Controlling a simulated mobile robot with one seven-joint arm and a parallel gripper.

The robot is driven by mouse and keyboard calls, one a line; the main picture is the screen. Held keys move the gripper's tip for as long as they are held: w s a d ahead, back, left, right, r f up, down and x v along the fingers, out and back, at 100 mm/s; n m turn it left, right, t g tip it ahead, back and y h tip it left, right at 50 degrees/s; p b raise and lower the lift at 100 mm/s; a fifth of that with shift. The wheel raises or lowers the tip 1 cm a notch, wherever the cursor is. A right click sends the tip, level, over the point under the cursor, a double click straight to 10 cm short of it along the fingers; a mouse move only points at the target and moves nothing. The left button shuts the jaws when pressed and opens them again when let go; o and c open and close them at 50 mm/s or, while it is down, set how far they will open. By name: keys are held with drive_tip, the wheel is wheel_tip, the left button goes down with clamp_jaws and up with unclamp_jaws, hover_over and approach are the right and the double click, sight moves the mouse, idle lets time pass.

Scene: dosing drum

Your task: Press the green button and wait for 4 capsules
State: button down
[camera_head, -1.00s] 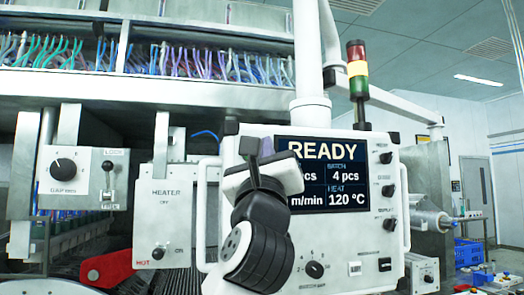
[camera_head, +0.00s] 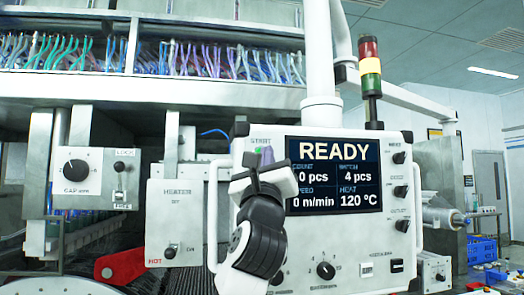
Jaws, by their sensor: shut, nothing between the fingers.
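A white control panel (camera_head: 400,278) faces me, with a screen (camera_head: 335,176) reading READY, COUNT 0 pcs, BATCH 4 pcs, SPEED 0 m/min and HEAT 120 °C. A START label shows at the panel's upper left. Just under it a small bit of the green button (camera_head: 257,150) seems to show, mostly hidden behind my gripper. My gripper (camera_head: 266,158) is shut and empty, in front of the panel just left of the screen. Whether its tip touches the button I cannot tell. No capsules can be made out.
The panel carries several black knobs, including a dial (camera_head: 326,270) low down. A heater box (camera_head: 174,225) and a dial box (camera_head: 94,179) stand to the left, near a red part (camera_head: 120,265). A signal tower (camera_head: 370,68) rises behind. Blue crates (camera_head: 482,250) lie at right.

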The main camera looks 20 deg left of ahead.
drive_tip(key=shift+w+a, duration=0.4)
drive_tip(key=shift+w, duration=0.25)
drive_tip(key=shift+w+a, duration=0.1)
idle(1.6)
drive_tip(key=shift+w+a+p, duration=0.15)
drive_tip(key=shift+w+p, duration=0.05)
drive_tip(key=shift+p, duration=0.2)
